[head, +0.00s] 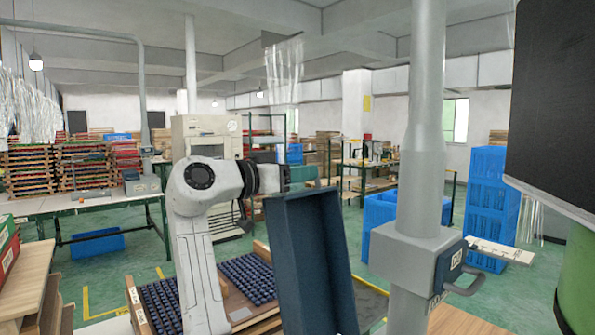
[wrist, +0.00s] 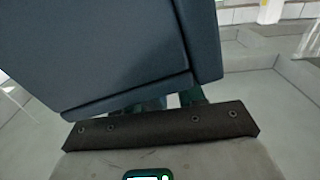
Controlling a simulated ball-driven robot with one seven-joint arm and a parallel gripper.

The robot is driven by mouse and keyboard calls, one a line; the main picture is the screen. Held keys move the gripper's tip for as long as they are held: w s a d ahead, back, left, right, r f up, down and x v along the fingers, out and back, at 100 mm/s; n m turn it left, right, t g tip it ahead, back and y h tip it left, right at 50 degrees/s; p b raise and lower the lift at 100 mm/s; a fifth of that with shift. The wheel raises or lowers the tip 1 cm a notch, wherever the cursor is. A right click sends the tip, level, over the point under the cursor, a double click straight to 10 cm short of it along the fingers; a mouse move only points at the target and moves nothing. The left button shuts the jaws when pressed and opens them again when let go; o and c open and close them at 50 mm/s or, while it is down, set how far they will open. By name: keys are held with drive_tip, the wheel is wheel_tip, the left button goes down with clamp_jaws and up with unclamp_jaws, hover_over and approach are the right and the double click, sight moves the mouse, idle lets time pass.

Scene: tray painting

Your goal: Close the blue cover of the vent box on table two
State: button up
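The blue cover (head: 318,262) is a dark blue shallow shell with raised rims, standing steeply upright and slightly tilted in the head view. Its lower edge runs out of the picture, and I cannot make out the vent box beneath it. My gripper (head: 298,174), with teal fingers, is at the cover's top edge. In the wrist view the cover (wrist: 110,55) fills the upper left and hides most of the fingers (wrist: 180,100). I cannot tell whether the fingers touch it or are closed on it.
A tray of dark blue pieces (head: 247,282) lies left of the cover. A grey pole (head: 424,130) with a handled box (head: 412,258) stands to the right. Blue crates (head: 487,195) stand behind. A dark panel (head: 555,95) fills the upper right.

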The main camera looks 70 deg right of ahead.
drive_tip(key=shift+c, duration=0.3)
clamp_jaws()
idle(0.3)
